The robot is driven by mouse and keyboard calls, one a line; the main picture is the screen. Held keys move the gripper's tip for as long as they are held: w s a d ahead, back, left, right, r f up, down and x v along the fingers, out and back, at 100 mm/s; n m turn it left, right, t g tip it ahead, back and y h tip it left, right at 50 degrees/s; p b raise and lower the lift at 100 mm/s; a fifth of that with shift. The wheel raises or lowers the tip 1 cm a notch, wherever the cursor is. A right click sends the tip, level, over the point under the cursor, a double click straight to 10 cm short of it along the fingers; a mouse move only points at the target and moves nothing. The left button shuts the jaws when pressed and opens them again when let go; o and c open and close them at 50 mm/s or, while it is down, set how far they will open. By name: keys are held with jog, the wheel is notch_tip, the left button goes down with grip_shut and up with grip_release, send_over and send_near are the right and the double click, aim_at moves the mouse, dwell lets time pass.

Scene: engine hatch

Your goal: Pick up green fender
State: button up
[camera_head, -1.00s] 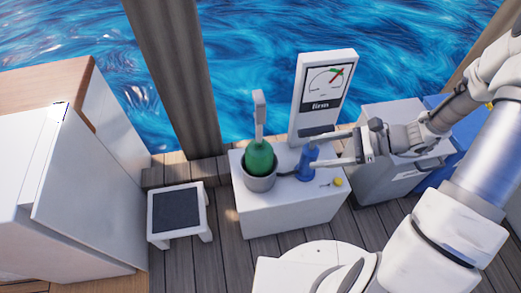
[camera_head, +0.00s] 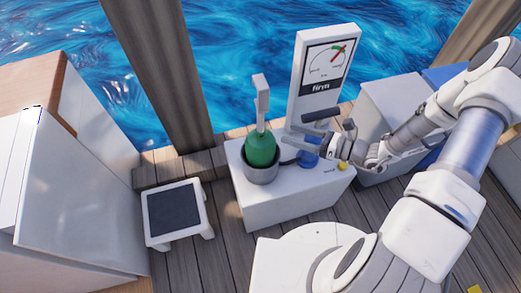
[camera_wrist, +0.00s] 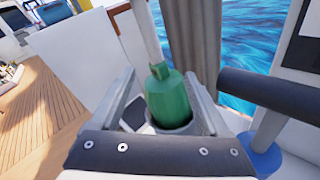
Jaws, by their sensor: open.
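The green fender (camera_head: 261,149) stands upright in a grey round holder (camera_head: 262,173) on a white box, with a pale grey strap or handle (camera_head: 262,98) rising from its top. In the wrist view the fender (camera_wrist: 170,98) shows ahead, between my two fingers in the picture. My gripper (camera_head: 312,141) is open and empty, to the right of the fender in the head view and apart from it. In the wrist view my gripper (camera_wrist: 165,85) has its fingers spread on both sides of the fender. The fender's lower part is hidden inside the holder.
A blue pump (camera_head: 309,157) with a dark handle stands right of the fender, close to my gripper. A gauge panel (camera_head: 320,75) rises behind. A yellow knob (camera_head: 342,166) sits on the white box (camera_head: 285,208). A low stool (camera_head: 174,213) stands left.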

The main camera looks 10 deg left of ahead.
aim_at(264, 127)
jog(key=shift+s+b+x, duration=0.1)
jog(key=shift+b+x, duration=0.5)
jog(key=shift+x, duration=2.05)
jog(key=shift+s+b+x, duration=0.15)
jog(key=shift+b+x, duration=0.4)
jog(key=shift+x, duration=2.15)
grip_shut()
jog(key=shift+a, duration=0.1)
